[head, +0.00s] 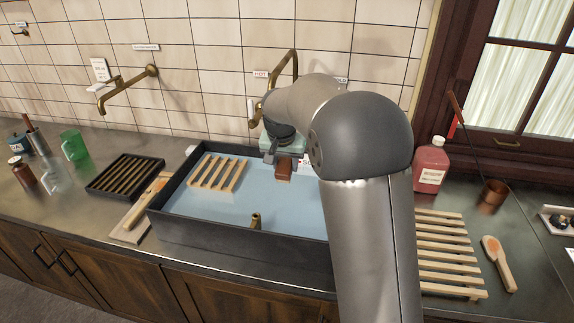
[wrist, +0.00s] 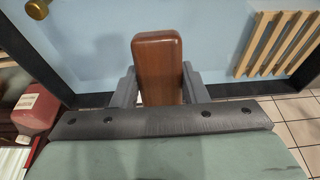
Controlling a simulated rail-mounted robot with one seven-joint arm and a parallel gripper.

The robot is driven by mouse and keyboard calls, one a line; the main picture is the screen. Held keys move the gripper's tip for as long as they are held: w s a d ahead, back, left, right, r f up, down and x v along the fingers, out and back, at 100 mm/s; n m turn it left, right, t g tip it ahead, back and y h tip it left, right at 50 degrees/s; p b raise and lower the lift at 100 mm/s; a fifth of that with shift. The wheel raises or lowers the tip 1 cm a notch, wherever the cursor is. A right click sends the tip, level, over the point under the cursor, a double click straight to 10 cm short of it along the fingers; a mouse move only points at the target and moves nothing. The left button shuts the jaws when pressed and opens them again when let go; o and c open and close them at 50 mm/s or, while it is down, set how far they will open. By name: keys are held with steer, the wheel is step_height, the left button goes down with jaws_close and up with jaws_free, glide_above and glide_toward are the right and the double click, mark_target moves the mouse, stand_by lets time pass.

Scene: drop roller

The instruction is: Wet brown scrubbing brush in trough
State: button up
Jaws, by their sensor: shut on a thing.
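The brown brush (head: 284,172) is over the blue interior of the dark-walled trough (head: 200,238). My gripper (head: 276,158) is shut on it. In the wrist view my gripper (wrist: 158,88) has a finger on each side of the brush's smooth reddish-brown wooden body (wrist: 157,60). No bristles show. I cannot tell whether the brush touches the blue surface, or whether that surface is water. My arm hides the right part of the trough.
A slatted wooden rack (head: 218,173) and a brass standpipe (head: 256,221) are in the trough. A brass tap (head: 290,72) is behind. A pale brush (head: 146,203) lies left, another (head: 497,262) right. A red bottle (head: 431,165) stands right of my arm.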

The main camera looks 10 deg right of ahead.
steer(key=shift+d+f+b, duration=0.1)
steer(key=shift+f+b, duration=5.05)
steer(key=shift+f, duration=2.3)
steer(key=shift+r+p, duration=3.85)
steer(key=shift+r, duration=2.15)
